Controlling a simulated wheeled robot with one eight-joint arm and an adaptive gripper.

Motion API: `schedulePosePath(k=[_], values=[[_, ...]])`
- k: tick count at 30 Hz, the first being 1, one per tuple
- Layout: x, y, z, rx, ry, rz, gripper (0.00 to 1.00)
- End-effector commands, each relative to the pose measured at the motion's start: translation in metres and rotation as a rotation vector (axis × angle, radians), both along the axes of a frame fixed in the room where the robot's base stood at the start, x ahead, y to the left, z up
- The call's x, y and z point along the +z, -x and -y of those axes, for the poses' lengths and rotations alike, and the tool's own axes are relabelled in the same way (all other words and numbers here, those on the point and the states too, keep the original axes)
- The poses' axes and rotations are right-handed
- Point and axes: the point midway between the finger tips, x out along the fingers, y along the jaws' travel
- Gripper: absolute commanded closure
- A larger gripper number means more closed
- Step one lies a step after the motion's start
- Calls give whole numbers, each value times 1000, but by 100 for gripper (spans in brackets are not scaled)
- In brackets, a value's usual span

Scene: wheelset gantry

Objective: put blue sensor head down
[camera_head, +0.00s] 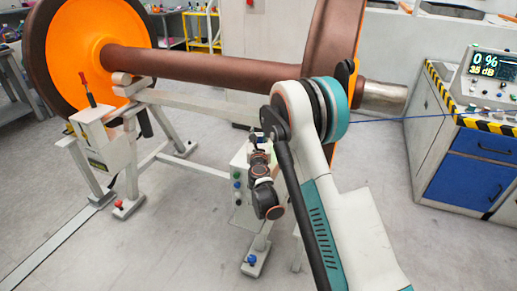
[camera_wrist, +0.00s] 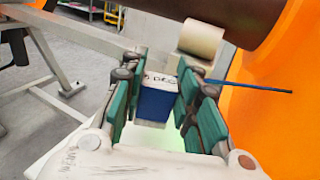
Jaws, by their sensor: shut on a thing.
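The blue sensor head (camera_wrist: 155,104), a blue block with a white marked top, is between the green-padded fingers of my gripper (camera_wrist: 158,88) in the wrist view. The gripper is shut on it. A pale, greenish-lit surface lies below the block; I cannot tell whether they touch. In the head view my gripper (camera_head: 258,143) is small and partly hidden by my arm, in front of the pale stand post below the axle. The sensor head cannot be made out there.
A brown wheelset axle (camera_head: 200,65) with an orange wheel (camera_head: 70,45) spans above the pale gantry frame (camera_head: 190,103). A console (camera_head: 485,75) showing "0 %" stands on a blue-drawered cabinet (camera_head: 470,165). The front floor is clear.

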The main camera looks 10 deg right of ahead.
Motion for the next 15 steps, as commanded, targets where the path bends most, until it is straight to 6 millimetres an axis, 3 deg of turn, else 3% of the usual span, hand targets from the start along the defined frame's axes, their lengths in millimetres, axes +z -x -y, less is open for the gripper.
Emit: schedulePosePath(k=[5,11,15], values=[[-12,0,0,0,0,0,97],[-42,0,0,0,0,0,97],[-45,0,0,0,0,0,97]])
